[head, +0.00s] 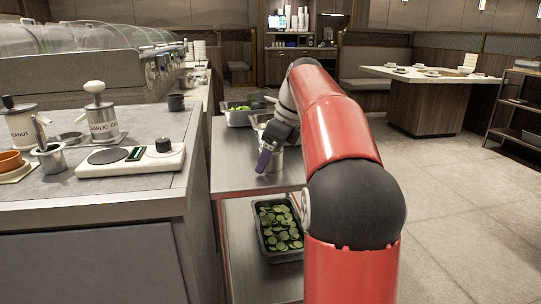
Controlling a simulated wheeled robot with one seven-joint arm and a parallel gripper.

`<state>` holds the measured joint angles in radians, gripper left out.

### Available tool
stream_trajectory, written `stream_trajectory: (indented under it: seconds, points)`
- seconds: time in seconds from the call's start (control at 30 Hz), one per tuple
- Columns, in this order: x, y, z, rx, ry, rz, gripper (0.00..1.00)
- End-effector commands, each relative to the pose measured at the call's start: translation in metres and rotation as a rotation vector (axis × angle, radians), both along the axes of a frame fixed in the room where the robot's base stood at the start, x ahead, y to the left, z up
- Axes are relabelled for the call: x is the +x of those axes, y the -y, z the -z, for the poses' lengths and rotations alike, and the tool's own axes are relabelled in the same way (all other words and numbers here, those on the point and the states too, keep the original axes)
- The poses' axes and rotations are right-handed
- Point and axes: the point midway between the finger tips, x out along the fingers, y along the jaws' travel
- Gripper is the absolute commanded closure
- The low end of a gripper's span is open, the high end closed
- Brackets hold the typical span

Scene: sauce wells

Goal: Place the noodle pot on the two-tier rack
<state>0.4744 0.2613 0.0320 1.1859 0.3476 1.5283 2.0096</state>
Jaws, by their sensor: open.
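The two-tier rack (232,183) is a steel unit in the middle, with a top shelf and a lower shelf. My gripper (265,163), with purple fingers, is low over the top shelf and open. A pale metal cylinder (279,160), perhaps the noodle pot, stands upright on the top shelf right beside the fingers. My gripper and arm hide part of it, and I cannot tell whether the fingers touch it. A small metal pot (50,160) with a dark handle stands on the left counter.
A tray of green slices (280,228) is on the lower shelf. Metal pans (238,117) stand at the top shelf's back. The left counter (60,195) holds dispensers (102,118) and a scale (130,160). Open floor (460,210) lies right.

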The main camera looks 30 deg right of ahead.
Motion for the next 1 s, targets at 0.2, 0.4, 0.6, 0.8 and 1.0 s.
stream_trajectory:
  seconds: [0.2,0.4,0.6,0.8,1.0]
  points:
    - [-0.001,0.002,-0.009,-0.001,0.002,0.001,0.27]
    - [-0.011,0.011,-0.046,-0.002,0.004,0.002,0.27]
    - [-0.024,0.022,-0.085,-0.002,0.002,0.001,0.27]
    - [-0.032,0.028,-0.109,0.0,0.001,0.001,0.27]
    - [-0.035,0.03,-0.115,0.0,0.001,0.001,0.27]
